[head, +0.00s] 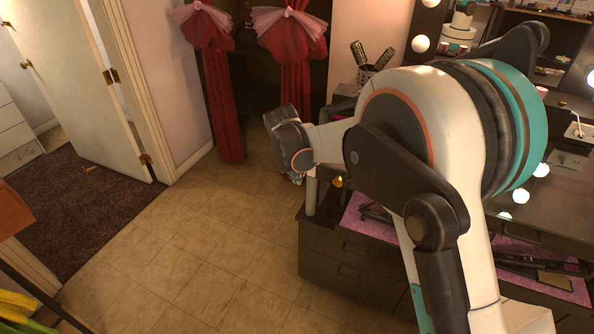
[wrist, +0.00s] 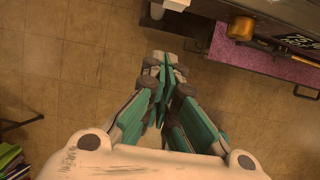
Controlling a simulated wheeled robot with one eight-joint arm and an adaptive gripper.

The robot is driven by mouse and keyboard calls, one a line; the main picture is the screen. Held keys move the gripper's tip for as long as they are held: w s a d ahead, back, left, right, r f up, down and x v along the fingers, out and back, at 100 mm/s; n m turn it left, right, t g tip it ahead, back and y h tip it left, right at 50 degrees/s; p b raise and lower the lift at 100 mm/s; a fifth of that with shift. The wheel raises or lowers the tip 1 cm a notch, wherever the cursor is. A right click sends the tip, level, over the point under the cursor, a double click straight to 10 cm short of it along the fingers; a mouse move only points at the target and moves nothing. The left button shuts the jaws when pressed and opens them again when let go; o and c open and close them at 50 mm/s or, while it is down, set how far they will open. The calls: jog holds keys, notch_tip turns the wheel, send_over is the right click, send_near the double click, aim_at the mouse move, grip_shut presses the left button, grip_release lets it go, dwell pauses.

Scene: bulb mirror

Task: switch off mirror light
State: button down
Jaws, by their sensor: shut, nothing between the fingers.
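The mirror (head: 482,22) stands at the upper right in the head view, partly hidden behind my arm. Round bulbs (head: 420,43) line its left edge and glow. More lit bulbs (head: 541,169) show low on the right. A small pale plate (head: 568,159) lies near them; I cannot tell whether it is the switch. My gripper (wrist: 167,65) is shut and empty in the wrist view, above the tiled floor beside the vanity. In the head view my arm hides most of it. It is well apart from the bulbs.
The dark vanity (head: 335,250) has drawers and a pink mat (wrist: 245,52) with styling tools. A gold pot (wrist: 240,28) stands near its edge. A brush holder (head: 366,74) is behind my arm. Red curtains (head: 222,100) hang at the back. The tiled floor (head: 190,250) at left is clear.

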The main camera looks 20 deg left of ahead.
aim_at(311, 171)
jog(key=w+f+b, duration=0.2)
jog(key=w+f, duration=0.1)
jog(key=w, duration=0.2)
jog(key=shift+w+d+f, duration=0.25)
jog(key=shift+w+f, duration=0.05)
jog(key=shift+w+r, duration=0.2)
jog(key=shift+w, duration=0.25)
jog(key=shift+p, duration=0.3)
